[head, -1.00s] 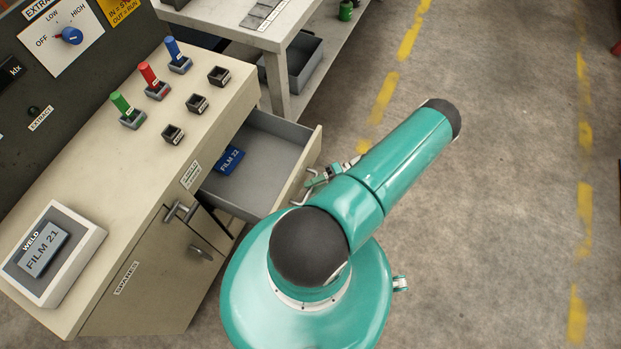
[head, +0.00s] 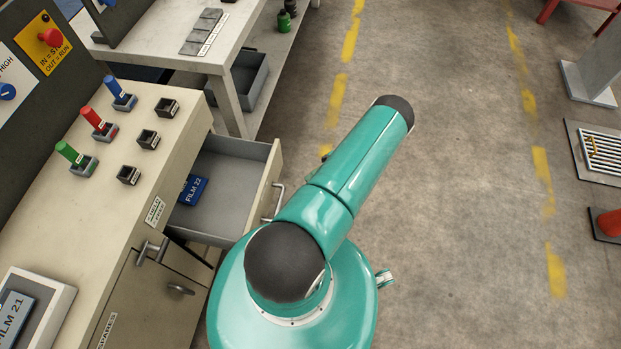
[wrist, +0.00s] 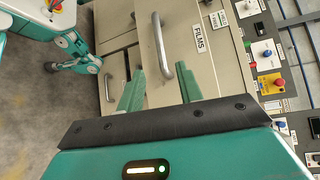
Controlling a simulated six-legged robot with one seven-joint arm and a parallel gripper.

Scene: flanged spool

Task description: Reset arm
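My arm (head: 335,185) is raised and bent in the head view, and its body hides the gripper there. In the wrist view my gripper (wrist: 160,72) has its two green fingers spread apart with nothing between their tips. The drawer front labelled FILMS (wrist: 203,65) and its metal handle (wrist: 172,48) lie beyond the fingertips; the handle appears clear of both fingers. In the head view the drawer (head: 225,190) stands open, with a blue FILM 22 box (head: 192,190) inside.
A grey table (head: 215,60) stands behind. Open floor (head: 455,200) lies right; a floor grate (head: 602,152) and red object (head: 608,222) are at the edge.

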